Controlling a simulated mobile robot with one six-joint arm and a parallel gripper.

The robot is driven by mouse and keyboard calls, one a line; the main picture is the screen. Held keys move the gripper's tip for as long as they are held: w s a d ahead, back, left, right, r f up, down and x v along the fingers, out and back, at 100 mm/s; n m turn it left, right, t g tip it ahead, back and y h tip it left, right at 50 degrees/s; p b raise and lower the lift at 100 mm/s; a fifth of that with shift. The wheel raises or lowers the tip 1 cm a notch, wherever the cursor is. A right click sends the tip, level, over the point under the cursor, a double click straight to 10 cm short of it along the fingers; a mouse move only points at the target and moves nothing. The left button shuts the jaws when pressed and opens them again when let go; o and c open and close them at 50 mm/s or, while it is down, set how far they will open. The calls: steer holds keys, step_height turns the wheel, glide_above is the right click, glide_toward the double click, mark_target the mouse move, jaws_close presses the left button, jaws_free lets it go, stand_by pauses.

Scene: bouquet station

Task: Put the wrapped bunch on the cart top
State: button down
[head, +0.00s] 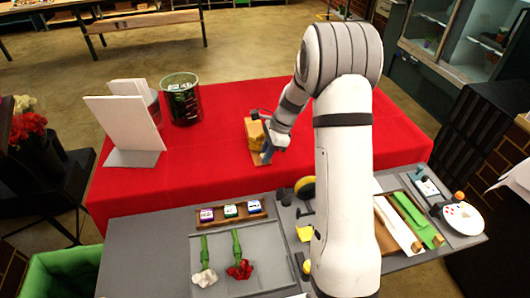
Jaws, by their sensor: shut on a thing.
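My gripper (262,136) is over the red-covered table, mostly hidden by my own wrist. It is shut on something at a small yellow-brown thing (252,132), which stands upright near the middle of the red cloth. The fingertips are too small to make out, and I cannot tell whether this thing is the wrapped bunch. A white flower (204,278) and a red flower (240,270) with green stems lie unwrapped on a grey tray (275,285). I cannot pick out a cart top for certain.
On the red table (190,160) stand a white board (125,122) and a dark glass container (181,100). The grey bench in front holds a box row (231,212), a wooden tray (387,240) and a white plate (463,218).

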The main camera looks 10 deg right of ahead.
steer(key=shift+f, duration=0.2)
stand_by(0.5)
steer(key=c, duration=1.2)
jaws_free()
steer(key=shift+o, duration=2)
step_height(320, 180, up, 7)
steer(key=p, duration=0.5)
